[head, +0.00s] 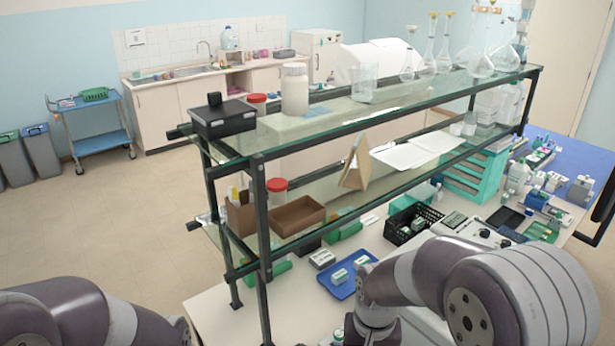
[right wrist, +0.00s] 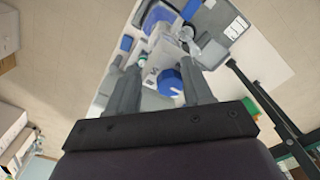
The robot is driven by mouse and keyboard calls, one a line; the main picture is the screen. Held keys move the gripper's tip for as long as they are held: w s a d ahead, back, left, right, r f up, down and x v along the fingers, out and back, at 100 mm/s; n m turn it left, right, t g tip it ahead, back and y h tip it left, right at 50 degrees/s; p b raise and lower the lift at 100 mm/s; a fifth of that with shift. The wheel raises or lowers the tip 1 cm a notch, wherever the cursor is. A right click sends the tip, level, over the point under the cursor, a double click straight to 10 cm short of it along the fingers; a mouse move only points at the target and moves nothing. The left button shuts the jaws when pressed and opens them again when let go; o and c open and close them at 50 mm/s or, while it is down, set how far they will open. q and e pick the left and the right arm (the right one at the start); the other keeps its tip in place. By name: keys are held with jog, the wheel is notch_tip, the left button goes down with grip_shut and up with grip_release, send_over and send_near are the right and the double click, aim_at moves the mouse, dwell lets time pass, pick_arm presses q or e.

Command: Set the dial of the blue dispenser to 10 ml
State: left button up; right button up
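In the right wrist view my right gripper (right wrist: 157,62) is open, with its two fingers apart and nothing visibly held. A rounded blue object (right wrist: 170,83) shows beyond and between the fingers; it may be the blue dispenser, but I cannot tell. Another blue item (right wrist: 160,15) lies farther up that view. No dial or ml scale can be read. In the head view my right arm covers part of the bench, and its gripper is hidden or out of frame. My left gripper is not in view; only the left arm shows at the lower left.
A two-tier glass shelf (head: 330,120) with dark posts stands over the bench, carrying glassware and boxes. A blue tray (head: 338,289), a black basket (head: 405,236) and a teal drawer unit (head: 468,180) stand on the bench. The right end is crowded with small items.

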jog(key=shift+w+r+p, duration=0.1)
jog(key=shift+r+p, duration=1)
jog(key=shift+r, duration=0.05)
jog(key=shift+w+r, duration=0.1)
jog(key=shift+r, duration=1.75)
jog(key=s+d+f+n+t, duration=0.2)
jog(key=s+d+t, duration=0.1)
jog(key=s+d, duration=0.45)
notch_tip(320, 180, down, 22)
jog(key=s+g+b, duration=0.1)
jog(key=b, duration=2)
jog(key=shift+s+g, duration=0.15)
jog(key=shift+g, duration=0.15)
jog(key=shift+a+r, duration=0.1)
